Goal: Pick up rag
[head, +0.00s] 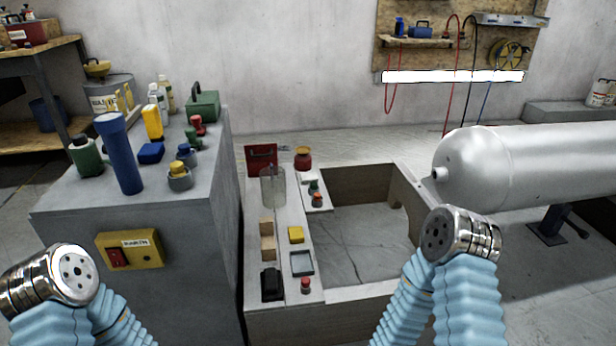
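I cannot make out a rag anywhere in the head view. A small blue item (151,152) lies on the grey cabinet (75,200) at the left, but it looks like a solid block rather than cloth. Parts of my two arms, with light blue sleeves and round metal joints, show at the bottom left and bottom right. No gripper fingers show on either arm, and nothing held can be seen.
Bottles, a tall blue cylinder (119,153) and a green case (203,105) crowd the cabinet top. A low open-framed bench (345,297) with small items stands in the middle. A large silver tank (540,165) fills the right. A wooden shelf (40,100) stands far left.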

